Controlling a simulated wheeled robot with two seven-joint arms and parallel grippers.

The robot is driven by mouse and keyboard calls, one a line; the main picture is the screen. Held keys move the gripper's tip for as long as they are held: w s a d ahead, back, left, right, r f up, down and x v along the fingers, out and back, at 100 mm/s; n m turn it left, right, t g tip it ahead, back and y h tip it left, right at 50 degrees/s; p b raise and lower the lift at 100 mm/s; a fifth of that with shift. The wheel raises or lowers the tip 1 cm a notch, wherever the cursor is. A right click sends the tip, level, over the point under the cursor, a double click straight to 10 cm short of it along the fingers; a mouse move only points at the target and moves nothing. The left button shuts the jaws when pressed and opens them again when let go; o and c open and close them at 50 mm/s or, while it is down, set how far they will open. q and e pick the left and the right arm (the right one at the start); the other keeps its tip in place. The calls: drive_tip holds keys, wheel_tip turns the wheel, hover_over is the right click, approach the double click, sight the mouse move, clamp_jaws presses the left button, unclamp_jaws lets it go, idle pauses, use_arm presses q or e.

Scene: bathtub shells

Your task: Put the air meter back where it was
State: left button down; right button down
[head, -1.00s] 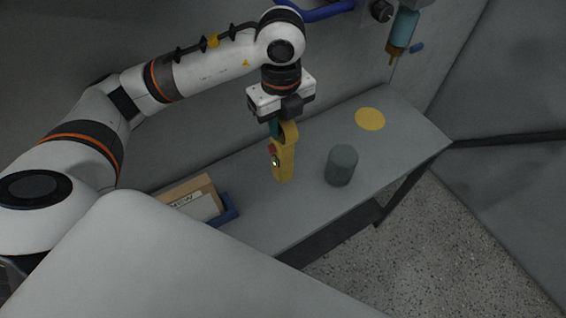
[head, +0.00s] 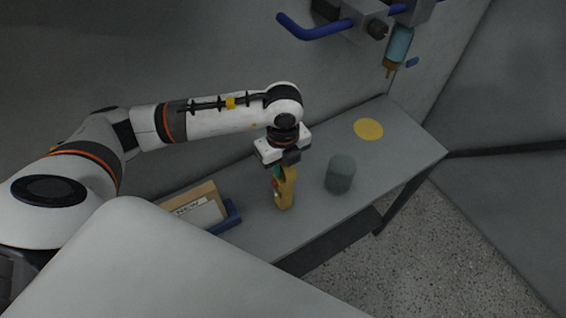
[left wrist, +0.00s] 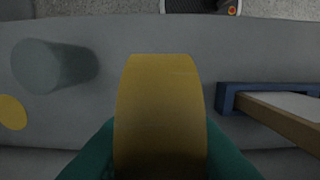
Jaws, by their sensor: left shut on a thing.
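The yellow air meter (head: 286,190) hangs roughly upright from my left gripper (head: 279,169), over the grey bench between the box and the grey cylinder. I cannot tell whether its lower end touches the bench. Red and pale spots show on its left side. In the left wrist view the air meter (left wrist: 160,105) fills the middle, with the teal fingers of my left gripper (left wrist: 160,150) on both sides of it. A flat yellow disc (head: 368,129) lies bare at the far right of the bench (head: 300,235). My right gripper is not in view.
A grey cylinder (head: 340,175) stands right of the meter. A cardboard box with a labelled card (head: 200,214) and a blue edge (head: 232,213) sits left of it. A blue hooked bar (head: 315,31) and a blue bottle (head: 399,47) are above, by the wall.

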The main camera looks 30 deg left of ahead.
use_arm(q)
drive_tip(key=c, duration=1.6)
unclamp_jaws()
drive_tip(key=shift+f, duration=0.2)
drive_tip(key=shift+c, duration=0.2)
drive_tip(key=o, duration=0.4)
drive_tip(key=shift+o, duration=0.2)
drive_tip(key=shift+r, duration=0.1)
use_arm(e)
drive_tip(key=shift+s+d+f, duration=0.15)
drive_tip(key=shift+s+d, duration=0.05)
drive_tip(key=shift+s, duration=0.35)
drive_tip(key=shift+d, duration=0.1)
use_arm(q)
drive_tip(key=shift+r, duration=0.6)
wheel_tip(320, 180, up, 10)
drive_tip(key=b, duration=0.2)
drive_tip(key=shift+f+b, duration=0.1)
drive_tip(key=shift+b, duration=0.25)
drive_tip(key=shift+r, duration=0.65)
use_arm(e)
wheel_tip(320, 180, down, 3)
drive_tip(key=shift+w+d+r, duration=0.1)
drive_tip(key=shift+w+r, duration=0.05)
